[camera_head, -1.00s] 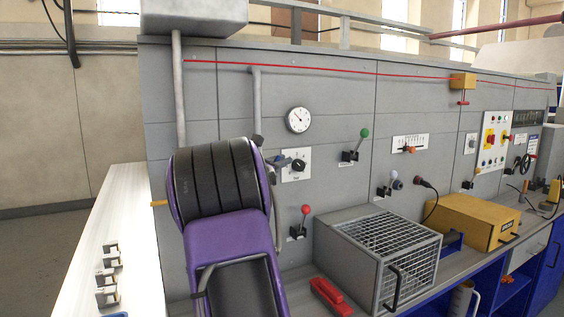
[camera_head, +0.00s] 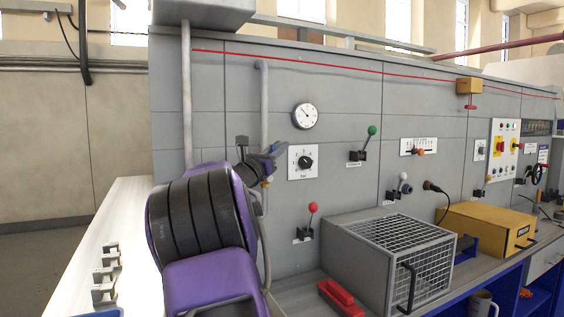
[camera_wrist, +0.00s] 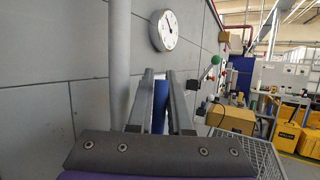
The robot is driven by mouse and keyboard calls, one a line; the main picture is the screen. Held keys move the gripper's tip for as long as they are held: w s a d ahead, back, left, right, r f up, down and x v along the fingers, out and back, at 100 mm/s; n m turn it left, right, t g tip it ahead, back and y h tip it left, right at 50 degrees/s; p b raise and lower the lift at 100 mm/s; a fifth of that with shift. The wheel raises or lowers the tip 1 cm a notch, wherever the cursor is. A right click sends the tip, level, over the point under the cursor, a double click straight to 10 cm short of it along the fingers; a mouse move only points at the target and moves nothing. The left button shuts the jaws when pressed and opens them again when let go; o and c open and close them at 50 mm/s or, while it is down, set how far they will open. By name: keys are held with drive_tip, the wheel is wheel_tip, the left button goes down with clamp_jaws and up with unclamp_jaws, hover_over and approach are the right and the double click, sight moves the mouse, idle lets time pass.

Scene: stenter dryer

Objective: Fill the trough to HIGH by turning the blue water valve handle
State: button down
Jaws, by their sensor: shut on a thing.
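The blue valve handle (camera_wrist: 159,106) shows between the two grey fingers of my gripper (camera_wrist: 162,92) in the wrist view, and the fingers are shut on it. In the head view my gripper (camera_head: 262,158) is beside the thin vertical pipe (camera_head: 263,105) on the grey panel, and a bit of blue shows there. A small brass-coloured part (camera_head: 266,183) is just below. My purple and black arm hides most of the valve. I cannot make out the trough or a HIGH mark in either view.
A round white gauge (camera_head: 305,116) and a black dial (camera_head: 303,162) are right of the gripper. A red-knobbed lever (camera_head: 312,212) and a green-knobbed lever (camera_head: 371,133) stick out of the panel. A grey mesh cage (camera_head: 400,245) and a yellow box (camera_head: 490,228) stand on the bench.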

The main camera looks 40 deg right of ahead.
drive_tip(key=shift+t, duration=0.3)
drive_tip(key=c, duration=0.8)
unclamp_jaws()
drive_tip(key=shift+c, duration=0.2)
drive_tip(key=shift+r+p, duration=0.15)
drive_tip(key=shift+p, duration=0.25)
